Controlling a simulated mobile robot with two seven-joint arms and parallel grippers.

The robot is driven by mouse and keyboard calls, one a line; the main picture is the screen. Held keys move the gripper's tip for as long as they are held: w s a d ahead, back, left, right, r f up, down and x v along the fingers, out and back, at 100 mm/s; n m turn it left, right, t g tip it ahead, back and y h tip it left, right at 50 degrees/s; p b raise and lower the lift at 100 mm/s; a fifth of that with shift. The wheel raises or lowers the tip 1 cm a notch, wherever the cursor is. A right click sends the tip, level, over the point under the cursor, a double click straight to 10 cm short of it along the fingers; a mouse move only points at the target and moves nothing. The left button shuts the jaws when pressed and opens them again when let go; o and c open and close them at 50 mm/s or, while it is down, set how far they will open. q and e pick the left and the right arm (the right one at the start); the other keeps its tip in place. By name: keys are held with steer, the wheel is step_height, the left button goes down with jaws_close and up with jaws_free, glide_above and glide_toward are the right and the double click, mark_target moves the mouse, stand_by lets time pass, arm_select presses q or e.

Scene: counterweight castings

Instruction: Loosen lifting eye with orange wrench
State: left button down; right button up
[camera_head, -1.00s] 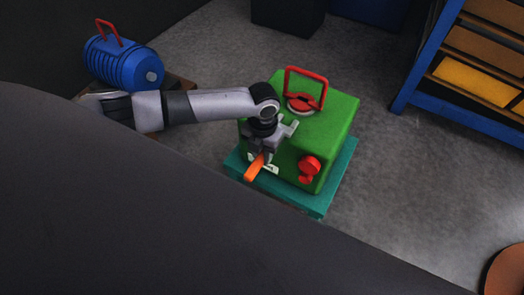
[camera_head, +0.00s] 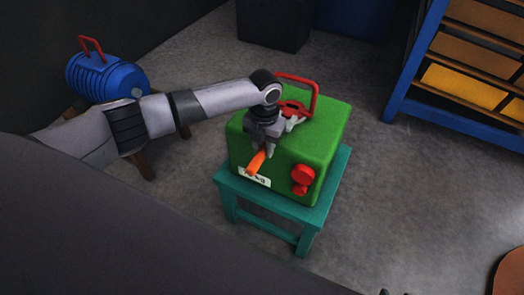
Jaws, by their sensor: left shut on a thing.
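A green block-shaped casting (camera_head: 325,145) stands on a teal stool (camera_head: 325,195). On its top is the red lifting eye (camera_head: 314,98), a squared loop above a red base. My left gripper (camera_head: 263,142) is shut on the orange wrench (camera_head: 257,162) near the casting's front top edge. The orange handle points down toward the front. A pale grey part, seemingly the wrench head (camera_head: 295,122), reaches toward the eye's base. Whether it touches the base I cannot tell, since my wrist partly covers this spot. My right gripper is not clearly in view.
A red knob (camera_head: 302,178) and a white label (camera_head: 254,177) are on the casting's front. A blue ribbed casting (camera_head: 105,78) with a red handle stands at the left. A blue shelf (camera_head: 405,75) stands at the right. Grey floor (camera_head: 410,210) is open around the stool.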

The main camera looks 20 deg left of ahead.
arm_select(q)
steer(key=shift+d+r, duration=0.1)
stand_by(0.3)
steer(key=shift+d+n+p, duration=0.3)
steer(key=shift+d+n, duration=0.3)
steer(key=shift+d, duration=0.35)
steer(key=shift+w+d+n, duration=0.2)
steer(key=shift+d+n, duration=0.3)
steer(key=shift+d, duration=0.45)
steer(key=shift+w+d+n, duration=0.2)
steer(key=shift+d+n, duration=0.4)
steer(key=shift+d, duration=0.35)
steer(key=shift+d, duration=0.1)
